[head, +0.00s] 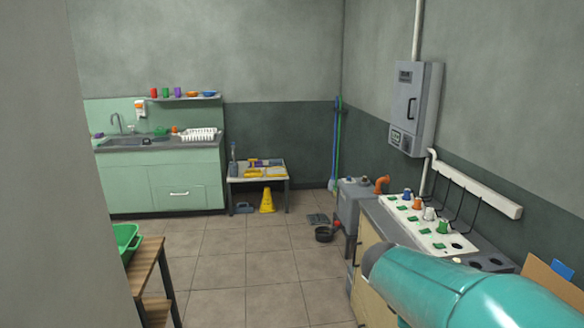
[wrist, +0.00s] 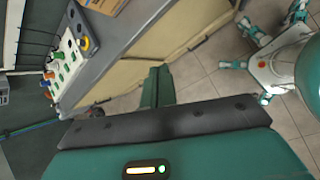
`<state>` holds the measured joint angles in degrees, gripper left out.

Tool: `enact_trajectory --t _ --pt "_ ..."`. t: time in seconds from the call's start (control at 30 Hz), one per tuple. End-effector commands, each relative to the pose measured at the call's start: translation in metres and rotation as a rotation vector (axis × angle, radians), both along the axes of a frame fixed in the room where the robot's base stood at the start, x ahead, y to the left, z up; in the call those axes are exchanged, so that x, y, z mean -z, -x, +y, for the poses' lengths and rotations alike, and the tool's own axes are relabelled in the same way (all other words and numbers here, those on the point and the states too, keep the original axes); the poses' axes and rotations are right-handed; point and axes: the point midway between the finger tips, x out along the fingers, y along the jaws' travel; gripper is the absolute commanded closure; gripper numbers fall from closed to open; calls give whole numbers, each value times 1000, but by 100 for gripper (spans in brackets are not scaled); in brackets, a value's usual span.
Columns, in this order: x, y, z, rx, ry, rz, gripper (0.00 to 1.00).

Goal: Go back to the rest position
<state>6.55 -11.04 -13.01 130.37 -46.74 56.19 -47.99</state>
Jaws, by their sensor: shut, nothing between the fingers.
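My gripper (wrist: 160,72) shows in the wrist view with its teal fingers together and nothing between them. It is apart from the counter, whose wood-coloured front (wrist: 185,40) shows behind it. In the head view the teal link at the lower right is my arm, and the gripper itself is out of that picture. My own body and legs show at the right of the wrist view, over the tiled floor.
The counter (head: 385,235) along the right wall holds a white panel (head: 425,228) with coloured knobs. A grey machine (head: 350,205) with an orange pipe stands beyond it. A wooden rack (head: 150,262) stands at left. Tiled floor (head: 240,270) between is clear.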

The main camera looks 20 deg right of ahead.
Motion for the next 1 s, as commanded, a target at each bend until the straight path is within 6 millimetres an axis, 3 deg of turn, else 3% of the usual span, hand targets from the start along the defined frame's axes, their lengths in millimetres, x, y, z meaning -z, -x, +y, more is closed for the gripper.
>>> enact_trajectory --t 0.03,0.3,0.4,0.5,0.67,1.0 --pt "-5 2 25 53 -61 -107 100" --pt "-23 21 157 431 -478 -565 100" --pt "-30 32 198 568 -632 -665 100" --pt "-35 41 226 674 -747 -720 100" --pt "-38 47 244 748 -824 -746 100" --pt "-38 46 244 751 -825 -745 100"
